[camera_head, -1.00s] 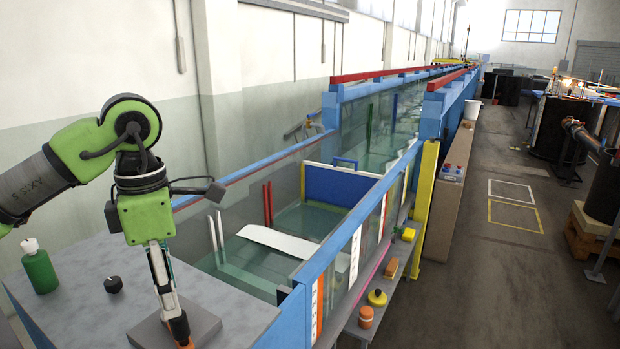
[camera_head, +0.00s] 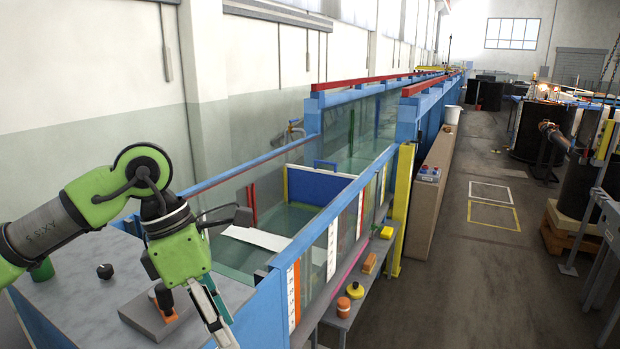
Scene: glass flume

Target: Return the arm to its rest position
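My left arm comes in from the left. Its green-bodied gripper (camera_head: 222,322) points down near the bottom edge, over the right part of the grey tabletop (camera_head: 85,300). Its pale fingers look apart, with nothing seen between them, though the tips are close to the picture's edge. It is to the right of a grey block (camera_head: 150,322). A small orange and dark object (camera_head: 165,298) stands at the block and is partly hidden by the gripper. My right gripper is not in view.
The glass flume (camera_head: 320,245) with blue rails runs away from me. A side shelf (camera_head: 345,318) holds orange and yellow items.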

